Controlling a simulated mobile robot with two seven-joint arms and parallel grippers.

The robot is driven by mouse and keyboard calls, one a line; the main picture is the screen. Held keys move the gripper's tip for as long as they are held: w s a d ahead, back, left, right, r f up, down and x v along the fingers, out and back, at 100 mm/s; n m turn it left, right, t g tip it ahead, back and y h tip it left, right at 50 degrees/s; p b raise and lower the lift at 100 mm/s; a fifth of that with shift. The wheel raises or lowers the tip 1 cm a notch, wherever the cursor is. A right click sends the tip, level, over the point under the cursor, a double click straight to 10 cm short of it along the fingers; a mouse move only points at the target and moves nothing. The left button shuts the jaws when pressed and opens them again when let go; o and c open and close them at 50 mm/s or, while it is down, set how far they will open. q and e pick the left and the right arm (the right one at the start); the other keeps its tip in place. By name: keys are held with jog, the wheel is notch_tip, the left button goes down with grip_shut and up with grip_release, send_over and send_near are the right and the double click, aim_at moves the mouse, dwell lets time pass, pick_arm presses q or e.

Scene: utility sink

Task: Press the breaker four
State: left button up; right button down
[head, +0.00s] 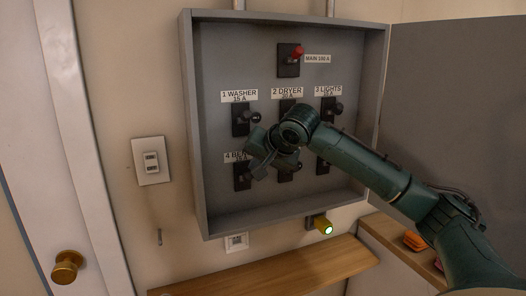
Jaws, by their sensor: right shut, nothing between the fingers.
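Breaker four (242,178) is a black switch at the lower left inside the open grey breaker box (201,140). Its label (233,157) reads "4" and is partly covered by my right gripper (256,174). The right gripper is shut and empty, in front of the lower left of the panel, just right of breaker four. I cannot tell whether it touches the switch. My right arm comes in from the lower right and hides part of the lower row. My left gripper is not in view.
Breakers labelled 1 washer (240,122), 2 dryer (287,106) and 3 lights (328,110) sit above, with a red-handled main breaker (288,67) at the top. The box door (455,100) stands open at right. A wooden shelf (290,270) lies below.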

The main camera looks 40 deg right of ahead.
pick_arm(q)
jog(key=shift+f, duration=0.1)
pick_arm(e)
jog(key=shift+a+f, duration=0.1)
jog(key=shift+f, duration=0.05)
pick_arm(q)
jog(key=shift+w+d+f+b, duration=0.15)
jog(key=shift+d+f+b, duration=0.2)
jog(key=shift+b, duration=0.75)
pick_arm(e)
jog(key=shift+s+f+t, duration=0.2)
jog(key=shift+f+t, duration=0.05)
jog(key=shift+t, duration=0.25)
pick_arm(q)
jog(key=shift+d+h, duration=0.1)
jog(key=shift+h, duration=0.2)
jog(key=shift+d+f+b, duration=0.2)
jog(key=shift+b, duration=0.65)
pick_arm(e)
jog(key=shift+s+f+t, duration=0.15)
jog(key=shift+f+t, duration=0.05)
jog(key=shift+t, duration=0.1)
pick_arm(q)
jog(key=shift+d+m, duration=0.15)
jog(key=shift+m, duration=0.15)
pick_arm(e)
jog(key=shift+a, duration=0.1)
